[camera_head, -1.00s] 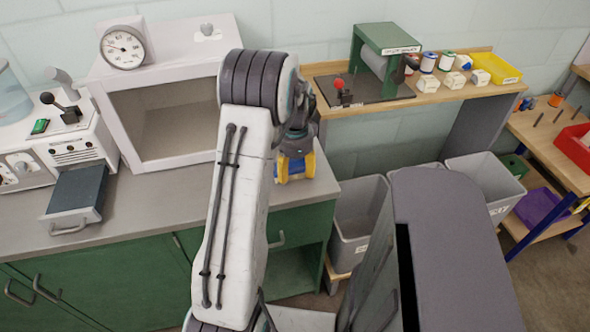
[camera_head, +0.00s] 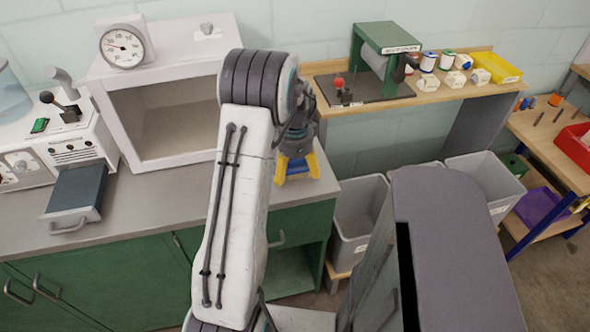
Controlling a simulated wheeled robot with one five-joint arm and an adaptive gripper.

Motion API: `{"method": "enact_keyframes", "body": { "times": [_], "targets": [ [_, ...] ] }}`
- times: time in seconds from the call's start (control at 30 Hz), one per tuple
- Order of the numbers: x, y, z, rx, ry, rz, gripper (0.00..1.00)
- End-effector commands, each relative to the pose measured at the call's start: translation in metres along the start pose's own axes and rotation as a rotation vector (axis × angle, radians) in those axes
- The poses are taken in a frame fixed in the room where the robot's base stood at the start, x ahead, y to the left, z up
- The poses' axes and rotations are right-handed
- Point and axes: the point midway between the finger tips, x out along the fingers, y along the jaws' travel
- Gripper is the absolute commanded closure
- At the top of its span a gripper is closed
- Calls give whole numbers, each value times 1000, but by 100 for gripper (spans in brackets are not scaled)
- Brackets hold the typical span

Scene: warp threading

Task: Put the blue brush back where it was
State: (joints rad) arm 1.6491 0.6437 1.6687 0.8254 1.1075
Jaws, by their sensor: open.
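My gripper (camera_head: 297,168), with yellow fingers, is low over the right end of the grey counter (camera_head: 225,192), right of the white box-shaped oven. Its fingers are spread open. My own arm covers part of the counter and the oven's right side. No other brush is plain in view.
A white open-fronted oven (camera_head: 170,118) with a dial stands at the back left. A wooden shelf (camera_head: 440,96) at the back right holds a green-framed roller (camera_head: 385,50), spools and a yellow tray (camera_head: 497,67). Grey bins (camera_head: 352,222) stand below.

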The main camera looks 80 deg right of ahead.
Motion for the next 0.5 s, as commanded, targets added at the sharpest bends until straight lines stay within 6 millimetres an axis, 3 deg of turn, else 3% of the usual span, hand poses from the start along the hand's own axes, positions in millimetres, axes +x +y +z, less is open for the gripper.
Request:
{"method": "enact_keyframes", "body": {
  "times": [0.17, 0.5],
  "targets": [
    [-14, -1, 0, 0, 2, -3, 18],
    [-73, -1, -1, 0, 3, -5, 18]
  ]
}}
